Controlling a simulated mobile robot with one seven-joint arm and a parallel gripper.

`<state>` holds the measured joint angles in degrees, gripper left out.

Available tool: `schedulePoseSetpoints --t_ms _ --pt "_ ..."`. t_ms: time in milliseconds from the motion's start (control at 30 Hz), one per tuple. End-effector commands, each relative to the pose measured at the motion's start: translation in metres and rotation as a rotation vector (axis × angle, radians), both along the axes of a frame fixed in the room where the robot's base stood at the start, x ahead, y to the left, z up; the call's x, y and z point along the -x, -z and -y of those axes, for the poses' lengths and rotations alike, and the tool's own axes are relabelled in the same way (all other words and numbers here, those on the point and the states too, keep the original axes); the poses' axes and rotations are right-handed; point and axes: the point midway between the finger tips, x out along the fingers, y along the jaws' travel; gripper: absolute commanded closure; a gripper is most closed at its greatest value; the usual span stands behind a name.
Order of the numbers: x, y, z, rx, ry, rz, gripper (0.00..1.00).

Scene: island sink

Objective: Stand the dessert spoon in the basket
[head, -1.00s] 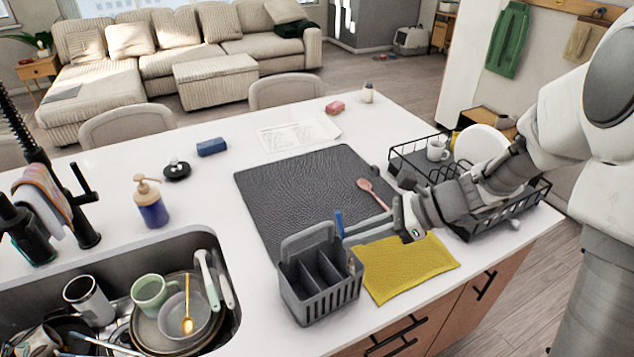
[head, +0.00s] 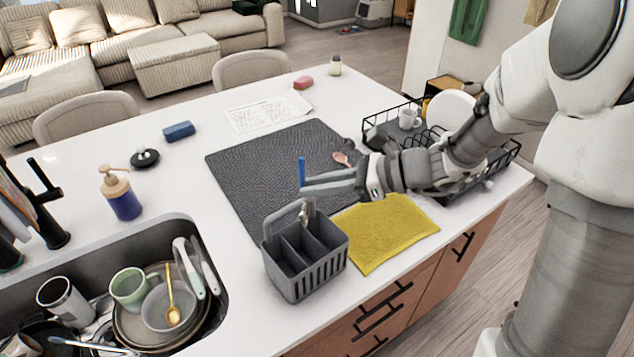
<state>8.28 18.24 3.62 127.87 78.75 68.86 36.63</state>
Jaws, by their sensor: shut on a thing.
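My gripper (head: 306,187) is shut on a spoon with a blue handle (head: 301,168), which I take to be the dessert spoon. The spoon is upright, handle up, with its silver bowl (head: 305,212) pointing down. The bowl shows at the top of the grey basket (head: 306,276), near its raised handle; I cannot tell whether it is above an opening or just behind the handle. The basket stands on the counter, has several compartments, and those I can see into look empty. My fingers hide the middle of the spoon.
A yellow cloth (head: 388,235) lies right of the basket, and a dark mat (head: 262,165) with a pink spoon (head: 341,158) lies behind. A black dish rack (head: 500,158) stands at right. The sink (head: 215,290) with dishes is at left.

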Motion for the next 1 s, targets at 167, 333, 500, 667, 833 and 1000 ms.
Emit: schedulePoseSetpoints --t_ms 167,333,500,667,833,1000 --pt "0.0 0.019 0.0 0.0 0.0 0.0 1.0" --pt "0.0 0.032 0.0 0.0 0.0 0.0 1.0" --pt "0.0 0.046 0.0 0.001 0.0 0.0 1.0" --pt "0.0 0.059 0.0 0.001 0.0 -0.001 1.0" --pt "0.0 0.072 0.0 0.001 0.0 -0.001 1.0" --pt "0.0 0.086 0.0 0.0 0.001 0.0 1.0"
